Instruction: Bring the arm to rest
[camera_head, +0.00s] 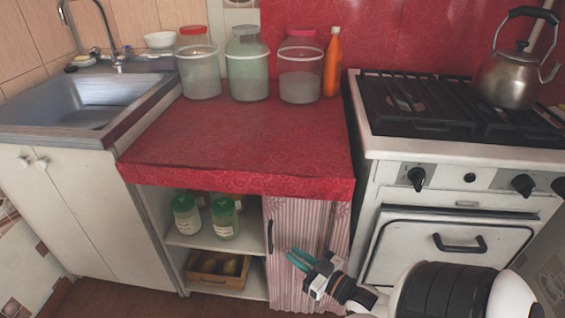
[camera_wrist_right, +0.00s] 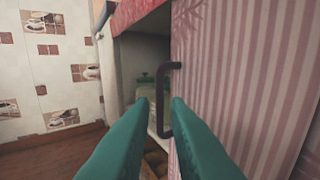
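My right gripper (camera_head: 300,260) is in front of the striped cabinet door (camera_head: 296,225) below the red counter. Its teal fingers show in the right wrist view (camera_wrist_right: 151,115), spread apart with nothing between them. The door's dark handle (camera_head: 270,237) also shows in the right wrist view (camera_wrist_right: 168,100), beyond the fingertips and apart from them. My right arm (camera_head: 440,292) comes in from the lower right of the head view. My left gripper is in neither view.
The open shelf (camera_head: 203,238) left of the door holds green-lidded jars (camera_head: 225,218) and a wooden box (camera_head: 205,281). The stove (camera_head: 460,150) with a kettle (camera_head: 510,78) stands right. Several jars and an orange bottle (camera_head: 332,62) stand at the back of the red counter (camera_head: 240,135), whose front is clear.

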